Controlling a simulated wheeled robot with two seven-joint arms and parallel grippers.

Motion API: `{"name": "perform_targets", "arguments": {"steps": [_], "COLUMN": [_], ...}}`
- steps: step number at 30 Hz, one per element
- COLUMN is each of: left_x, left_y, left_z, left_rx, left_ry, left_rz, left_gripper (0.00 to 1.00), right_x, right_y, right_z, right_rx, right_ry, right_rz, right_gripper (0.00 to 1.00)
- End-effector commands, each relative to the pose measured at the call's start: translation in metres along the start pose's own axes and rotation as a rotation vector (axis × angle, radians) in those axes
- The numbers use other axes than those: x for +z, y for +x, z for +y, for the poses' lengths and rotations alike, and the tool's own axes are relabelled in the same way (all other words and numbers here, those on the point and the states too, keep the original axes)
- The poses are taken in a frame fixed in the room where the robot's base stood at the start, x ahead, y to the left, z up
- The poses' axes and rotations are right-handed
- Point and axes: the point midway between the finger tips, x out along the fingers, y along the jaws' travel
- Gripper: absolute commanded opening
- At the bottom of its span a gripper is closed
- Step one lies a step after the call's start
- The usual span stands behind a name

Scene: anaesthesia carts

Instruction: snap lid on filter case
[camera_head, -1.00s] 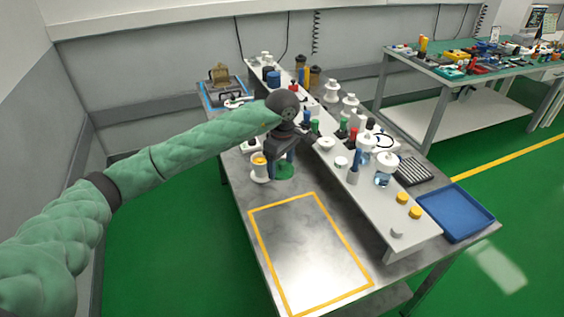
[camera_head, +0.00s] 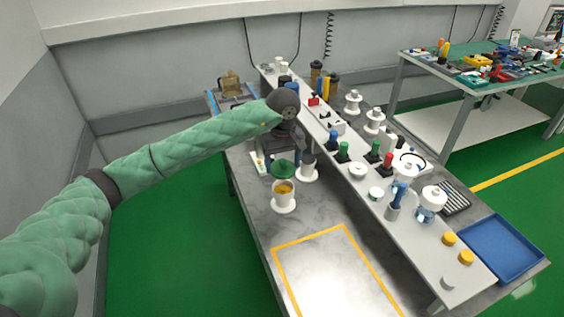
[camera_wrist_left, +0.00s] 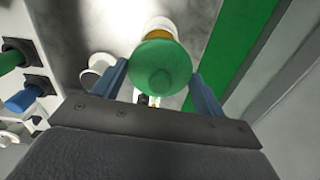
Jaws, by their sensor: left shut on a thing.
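The filter case looks to be the white round cup with an orange-yellow inside (camera_head: 284,192), upright on a white foot on the steel table. In the left wrist view it (camera_wrist_left: 158,24) shows partly behind the lid. The green round lid with a centre knob (camera_head: 285,169) is in my left gripper (camera_head: 283,160), which is shut on it. In the left wrist view the lid (camera_wrist_left: 162,66) sits between the two blue fingers. The lid appears just behind and above the cup, not seated on it. My right gripper is not in view.
A grey and white stand (camera_head: 307,168) is close to the right of the lid. A long white shelf (camera_head: 414,232) with bottles, knobs and yellow caps runs along the right. A blue tray (camera_head: 500,248) lies beyond it. The yellow-outlined area (camera_head: 325,270) in front is empty.

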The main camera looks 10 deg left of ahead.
Motion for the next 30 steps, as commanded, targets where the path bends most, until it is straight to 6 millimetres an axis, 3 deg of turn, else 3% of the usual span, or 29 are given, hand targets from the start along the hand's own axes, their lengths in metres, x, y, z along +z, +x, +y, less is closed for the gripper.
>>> {"name": "perform_targets", "arguments": {"steps": [13, 30], "left_x": [0.0000, 0.0002], "left_y": [0.0001, 0.0036], "left_z": [0.0007, 0.0007], "left_rx": [0.004, 0.004], "left_ry": [0.191, 0.200], "left_rz": [0.000, -0.001], "left_gripper": [0.50, 0.50], "right_x": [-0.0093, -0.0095], "right_y": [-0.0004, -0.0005], "right_z": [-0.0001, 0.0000], "right_rx": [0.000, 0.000], "right_ry": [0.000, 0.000], "right_rz": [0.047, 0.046], "right_gripper": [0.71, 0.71]}}
